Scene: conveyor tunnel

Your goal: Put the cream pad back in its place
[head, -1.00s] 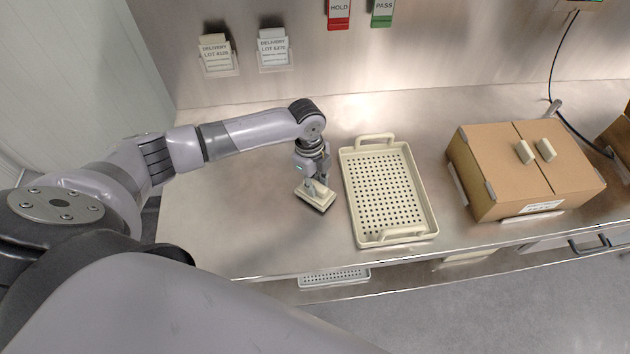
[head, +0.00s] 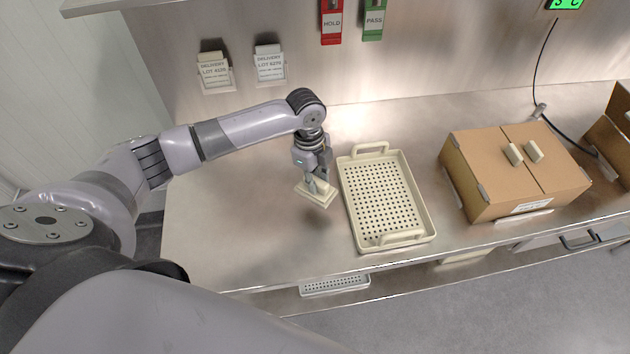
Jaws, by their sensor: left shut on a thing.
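The cream pad (head: 318,194) is a small flat block, held tilted over the steel bench. My left gripper (head: 314,181) is shut on it, just left of the cream perforated tray (head: 430,222). The pad appears to be slightly above the bench, apart from the tray. The tray is empty, with a raised handle at each end. Its holes and whole floor show. My right gripper does not show.
A closed cardboard box (head: 478,170) with two cream blocks (head: 523,153) on top stands to the right. Delivery lot cards (head: 214,72), a red HOLD holder (head: 332,22) and a green PASS holder (head: 374,20) hang on the back wall. The bench (head: 240,225) is clear at left. Another tray (head: 335,285) sits below.

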